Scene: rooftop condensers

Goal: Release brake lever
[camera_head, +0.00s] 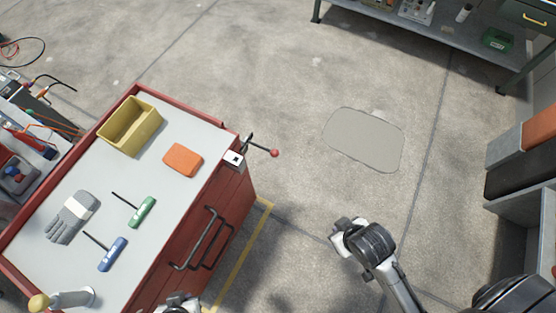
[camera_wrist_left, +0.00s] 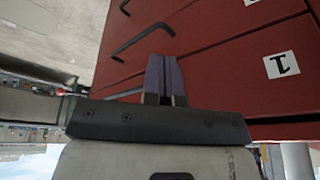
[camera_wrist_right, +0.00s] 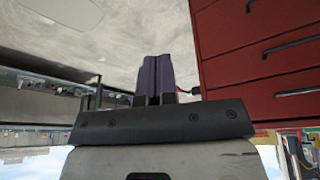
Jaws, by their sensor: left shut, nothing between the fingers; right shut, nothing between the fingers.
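The brake lever (camera_head: 262,149) is a dark rod with a red ball knob. It sticks out from the right corner of the red tool cart (camera_head: 238,200), beside a small white plate (camera_head: 234,159). My left gripper (camera_head: 178,303) shows only in part at the bottom edge, near the cart's front. In the left wrist view its fingers (camera_wrist_left: 165,70) are shut and empty before red drawers. My right gripper (camera_head: 345,230) is over the floor, right of the cart and apart from the lever. In the right wrist view its fingers (camera_wrist_right: 154,70) are shut and empty.
On the cart top lie a yellow bin (camera_head: 129,127), an orange block (camera_head: 183,160), a grey glove (camera_head: 72,216), a green-handled tool (camera_head: 142,212) and a blue-handled tool (camera_head: 112,254). A drawer handle (camera_head: 190,242) juts from the front. Floor right of the lever is clear.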

